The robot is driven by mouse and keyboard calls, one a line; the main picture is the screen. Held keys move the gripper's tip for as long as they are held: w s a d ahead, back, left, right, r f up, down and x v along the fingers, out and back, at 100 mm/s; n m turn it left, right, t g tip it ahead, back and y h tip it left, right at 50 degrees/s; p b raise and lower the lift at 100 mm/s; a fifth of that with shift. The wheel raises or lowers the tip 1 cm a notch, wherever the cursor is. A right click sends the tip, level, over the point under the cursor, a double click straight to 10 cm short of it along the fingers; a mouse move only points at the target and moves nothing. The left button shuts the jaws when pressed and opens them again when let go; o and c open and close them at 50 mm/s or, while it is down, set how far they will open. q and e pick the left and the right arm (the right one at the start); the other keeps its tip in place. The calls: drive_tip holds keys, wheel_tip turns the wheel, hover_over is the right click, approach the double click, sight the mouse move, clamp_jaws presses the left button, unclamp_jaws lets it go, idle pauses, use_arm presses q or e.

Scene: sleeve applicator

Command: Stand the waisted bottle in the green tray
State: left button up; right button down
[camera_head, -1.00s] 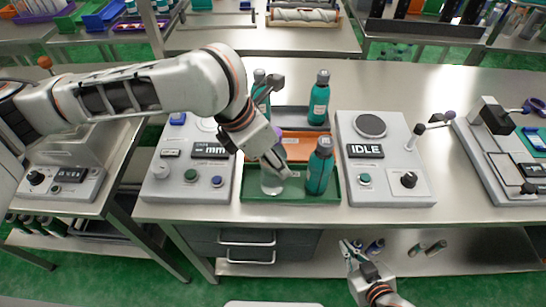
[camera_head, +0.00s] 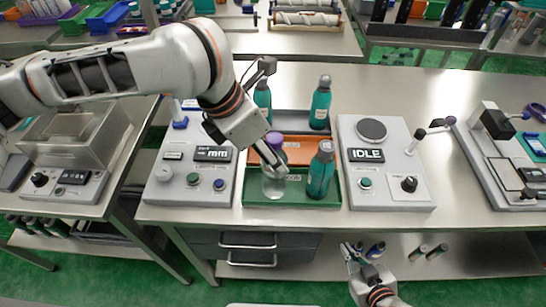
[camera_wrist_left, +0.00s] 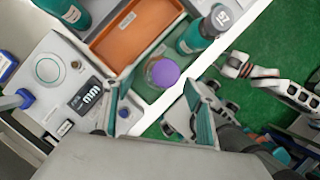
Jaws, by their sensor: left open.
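The waisted bottle, clear with a purple cap (camera_head: 274,182), stands upright in the left part of the green tray (camera_head: 290,201). Its purple cap also shows in the left wrist view (camera_wrist_left: 164,73). My left gripper (camera_head: 272,164) is open at the upper part of the bottle and partly hides it in the head view. In the left wrist view the two fingers are spread apart below the cap. My right gripper (camera_head: 352,248) is low in front of the bench, empty, its fingers apart.
A teal bottle (camera_head: 320,172) stands in the tray's right part. Behind are an orange tray (camera_head: 297,142), a grey tray and more teal bottles (camera_head: 320,104). A device with a display (camera_head: 192,170) is to the left and the IDLE device (camera_head: 384,160) to the right.

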use_arm(q)
drive_tip(key=v, duration=0.7)
drive_tip(key=shift+p, duration=0.35)
